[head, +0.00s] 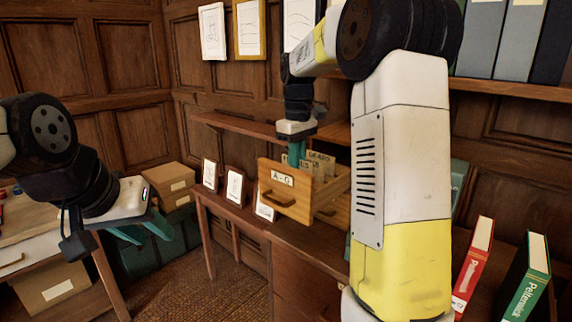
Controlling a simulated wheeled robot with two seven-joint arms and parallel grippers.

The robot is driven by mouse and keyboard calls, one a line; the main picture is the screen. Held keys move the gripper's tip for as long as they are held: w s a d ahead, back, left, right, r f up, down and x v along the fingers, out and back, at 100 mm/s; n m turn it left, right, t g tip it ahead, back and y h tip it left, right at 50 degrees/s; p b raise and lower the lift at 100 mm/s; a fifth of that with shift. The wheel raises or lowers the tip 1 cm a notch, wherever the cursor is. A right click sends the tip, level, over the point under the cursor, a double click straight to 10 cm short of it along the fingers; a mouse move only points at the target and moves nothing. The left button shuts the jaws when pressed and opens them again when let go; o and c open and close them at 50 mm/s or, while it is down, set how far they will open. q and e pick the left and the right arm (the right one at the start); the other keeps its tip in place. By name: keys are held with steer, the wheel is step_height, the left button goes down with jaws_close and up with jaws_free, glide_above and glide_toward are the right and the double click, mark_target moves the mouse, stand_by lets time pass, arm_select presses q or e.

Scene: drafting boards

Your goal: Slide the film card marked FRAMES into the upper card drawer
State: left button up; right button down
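A wooden card drawer marked A-G (282,179) stands pulled out of the cabinet on the desk, with several labelled card tabs (320,158) in it. A second drawer front (333,212) shows lower down and to the right, partly behind my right arm. My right gripper (296,158) points down into the open A-G drawer, just behind its front panel. Its fingertips are hidden there, so I cannot tell whether it holds a card. I cannot make out a card marked FRAMES. My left gripper (149,235) is open and empty, in the air at the left.
Small framed cards (235,187) stand in a row on the desk left of the drawer. A red book (472,268) and a green book (527,280) stand at the right. Boxes (170,183) and a side table (30,240) are at the left. A shelf edge (238,124) runs behind the drawer.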

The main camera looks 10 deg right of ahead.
steer(key=shift+f, duration=0.7)
steer(key=c, duration=1.5)
jaws_free()
step_height(320, 180, up, 7)
steer(key=shift+f, duration=0.15)
steer(key=shift+r, duration=0.5)
steer(key=shift+s, duration=0.1)
steer(key=s+a+f+m+t+y, duration=0.1)
steer(key=s+f+m+t, duration=0.1)
steer(key=s, duration=1)
steer(key=s+a+f+m+t+y, duration=0.1)
steer(key=s+f+m+t, duration=0.2)
steer(key=s, duration=0.9)
steer(key=shift+f+m+t, duration=0.25)
steer(key=shift+m+t, duration=0.35)
steer(key=shift+m, duration=0.4)
